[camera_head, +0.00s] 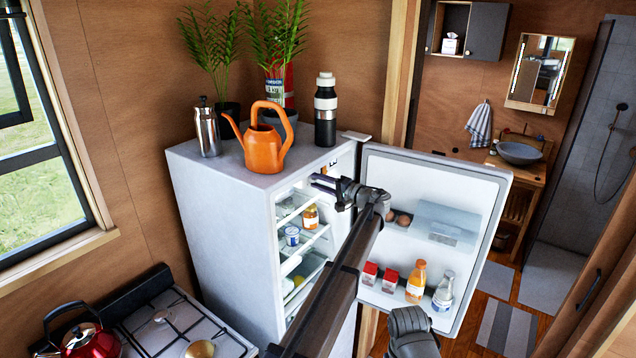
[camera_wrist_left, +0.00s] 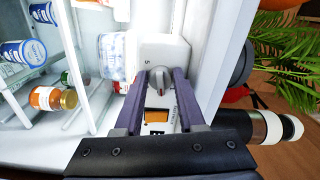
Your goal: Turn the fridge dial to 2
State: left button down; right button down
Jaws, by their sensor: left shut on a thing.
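The white fridge (camera_head: 225,215) stands with its door (camera_head: 435,180) wide open. In the left wrist view, the grey dial (camera_wrist_left: 159,84) sits on a white housing (camera_wrist_left: 165,50) inside the fridge, near its top. A dark digit, perhaps a 5, is printed beside the dial; the dial's exact setting cannot be read. My left gripper (camera_wrist_left: 158,92) is shut on the dial, one finger on each side. In the head view, my left gripper (camera_head: 325,183) reaches into the fridge's upper opening, and the dial is hidden there.
An orange watering can (camera_head: 265,152), a steel flask (camera_head: 207,130), a black bottle (camera_head: 325,115) and potted plants stand on the fridge. Jars and tubs fill the shelves; bottles (camera_head: 416,282) and eggs sit in the door. A stove (camera_head: 170,325) is at front left.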

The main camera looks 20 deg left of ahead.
pick_arm(q)
jog(key=shift+m, duration=0.8)
jog(key=c, duration=0.5)
grip_release()
